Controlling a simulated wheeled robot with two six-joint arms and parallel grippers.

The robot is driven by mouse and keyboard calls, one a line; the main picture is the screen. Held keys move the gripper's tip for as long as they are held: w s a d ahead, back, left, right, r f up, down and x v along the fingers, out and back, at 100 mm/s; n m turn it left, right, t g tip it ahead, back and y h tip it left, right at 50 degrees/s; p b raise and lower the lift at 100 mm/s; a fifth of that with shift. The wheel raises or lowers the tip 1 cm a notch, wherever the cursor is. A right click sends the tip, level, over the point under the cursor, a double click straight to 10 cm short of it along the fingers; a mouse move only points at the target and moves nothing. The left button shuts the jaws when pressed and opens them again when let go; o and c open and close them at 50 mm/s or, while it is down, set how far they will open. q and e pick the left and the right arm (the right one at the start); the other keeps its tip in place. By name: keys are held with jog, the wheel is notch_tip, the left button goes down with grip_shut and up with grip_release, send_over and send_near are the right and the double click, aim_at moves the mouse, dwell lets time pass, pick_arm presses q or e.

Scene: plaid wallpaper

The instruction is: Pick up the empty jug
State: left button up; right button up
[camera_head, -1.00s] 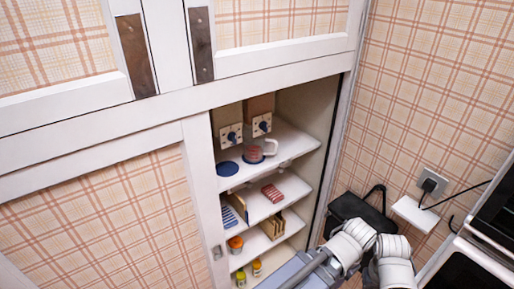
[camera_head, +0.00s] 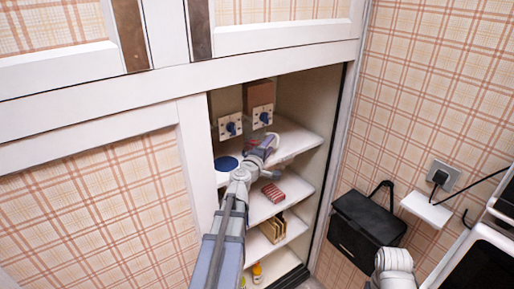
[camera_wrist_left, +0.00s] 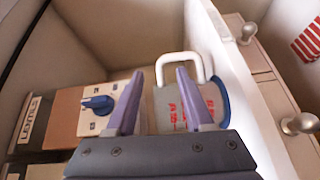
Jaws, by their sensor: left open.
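The jug (camera_wrist_left: 170,112) shows in the left wrist view as a pale, see-through body with red marks and a white handle at its far side. In the head view the left gripper (camera_head: 264,147) reaches in at the shelf.
Boxes with blue knobs (camera_head: 263,117) stand behind. Lower shelves hold a red striped item (camera_head: 273,193) and wooden slats (camera_head: 272,230). The cupboard frame (camera_head: 196,150) borders the left side.

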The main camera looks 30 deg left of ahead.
aim_at(269, 134)
pick_arm(q)
jog(key=a, duration=0.1)
jog(key=a+n+y, duration=0.1)
jog(key=shift+s+a+r, duration=0.1)
jog(key=shift+s+a, duration=0.25)
jog(key=shift+w+a, duration=0.25)
jog(key=shift+w, duration=1.05)
jog(key=shift+w+a, duration=0.25)
jog(key=shift+w, duration=1.1)
jog(key=shift+w+a, duration=0.25)
jog(key=shift+w, duration=1.05)
jog(key=shift+s, duration=0.1)
grip_shut()
